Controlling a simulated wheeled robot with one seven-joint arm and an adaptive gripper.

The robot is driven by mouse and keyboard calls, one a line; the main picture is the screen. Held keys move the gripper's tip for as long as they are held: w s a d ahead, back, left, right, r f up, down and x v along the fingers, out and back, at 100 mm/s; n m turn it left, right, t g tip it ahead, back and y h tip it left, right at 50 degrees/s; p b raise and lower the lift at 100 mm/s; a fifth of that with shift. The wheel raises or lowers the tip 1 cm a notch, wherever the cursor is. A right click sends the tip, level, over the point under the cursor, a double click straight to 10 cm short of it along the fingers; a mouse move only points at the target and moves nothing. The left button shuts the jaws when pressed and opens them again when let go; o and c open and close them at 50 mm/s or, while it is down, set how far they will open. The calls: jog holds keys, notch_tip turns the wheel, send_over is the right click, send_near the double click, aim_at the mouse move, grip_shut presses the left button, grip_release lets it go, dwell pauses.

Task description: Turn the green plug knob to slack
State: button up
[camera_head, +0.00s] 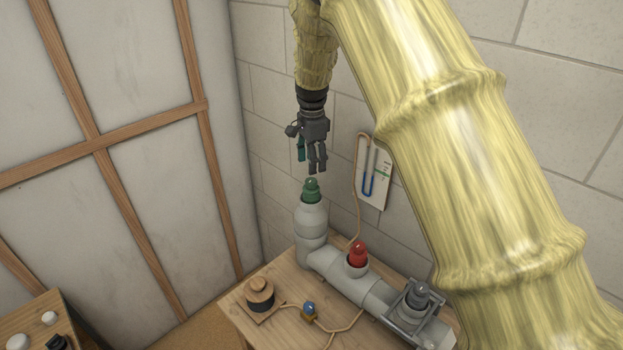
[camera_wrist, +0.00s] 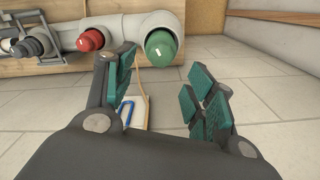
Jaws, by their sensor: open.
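The green plug knob (camera_head: 311,188) sits upright on top of the grey vertical pipe (camera_head: 311,217) at the back left of the bench. My gripper (camera_head: 313,164) hangs fingers-down just above it, apart from it. In the wrist view the green knob (camera_wrist: 161,46) shows beyond the fingers, above the gap between them. My gripper (camera_wrist: 165,88) is open there, with teal finger pads apart and nothing between them.
A red plug (camera_head: 357,254) stands on the same pipe run, and a grey clamped fitting (camera_head: 416,298) is farther right. A gauge board with a blue tube (camera_head: 376,172) hangs on the block wall. A wooden-topped pot (camera_head: 260,293) and a blue-topped valve (camera_head: 309,309) are on the bench (camera_head: 236,322).

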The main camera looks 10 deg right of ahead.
jog(key=shift+r, duration=2.75)
jog(key=shift+r, duration=0.1)
notch_tip(320, 180, up, 12)
send_over(312, 180)
jog(key=shift+f, duration=0.2)
